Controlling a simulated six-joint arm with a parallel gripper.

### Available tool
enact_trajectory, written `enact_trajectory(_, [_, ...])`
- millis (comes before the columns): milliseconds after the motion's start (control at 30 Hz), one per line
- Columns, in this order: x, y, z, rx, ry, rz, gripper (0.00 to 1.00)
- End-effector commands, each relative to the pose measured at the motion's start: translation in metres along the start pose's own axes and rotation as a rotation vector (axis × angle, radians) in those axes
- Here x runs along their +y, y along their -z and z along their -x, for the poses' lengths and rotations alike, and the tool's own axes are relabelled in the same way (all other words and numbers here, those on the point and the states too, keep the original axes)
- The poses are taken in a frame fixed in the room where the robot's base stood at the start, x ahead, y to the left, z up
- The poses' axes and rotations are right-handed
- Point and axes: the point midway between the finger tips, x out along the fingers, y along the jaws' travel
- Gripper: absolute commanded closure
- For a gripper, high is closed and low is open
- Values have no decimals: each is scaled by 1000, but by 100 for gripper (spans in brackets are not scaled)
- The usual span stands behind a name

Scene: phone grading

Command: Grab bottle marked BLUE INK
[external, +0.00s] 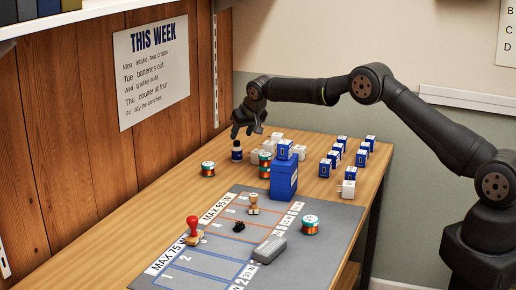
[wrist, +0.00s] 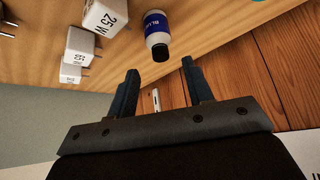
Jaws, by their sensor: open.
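A small bottle (external: 237,151) with a dark blue label and a dark cap stands at the far left of the table. It also shows in the wrist view (wrist: 157,28), where its blue label reads in part "BLU" and its black cap points toward my gripper. My gripper (external: 249,129) is above and close to the bottle in the external view. In the wrist view my gripper (wrist: 160,72) has its two fingers apart with nothing between them. The bottle lies just beyond the fingertips, roughly in line with the gap, and does not appear to be touched.
White blocks (wrist: 105,17), one marked "25 W", stand beside the bottle. Copper wire spools (external: 208,169) stand nearby. A blue box (external: 284,180) stands mid-table. Several blue-and-white boxes (external: 333,158) stand at the right. A grey mat (external: 340,218) holds stamps. The wooden wall (external: 60,150) is close by.

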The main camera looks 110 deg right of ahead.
Motion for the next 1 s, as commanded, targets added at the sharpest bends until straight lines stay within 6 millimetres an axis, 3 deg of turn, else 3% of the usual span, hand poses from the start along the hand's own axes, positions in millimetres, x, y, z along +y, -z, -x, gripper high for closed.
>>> enact_trajectory(333, [0,3,-35,0,0,-1,53])
enact_trajectory(733, [0,3,-40,1,1,-1,53])
enact_trajectory(933, [0,3,-40,1,0,-1,92])
enact_trajectory(1000, [0,3,-40,0,0,-1,100])
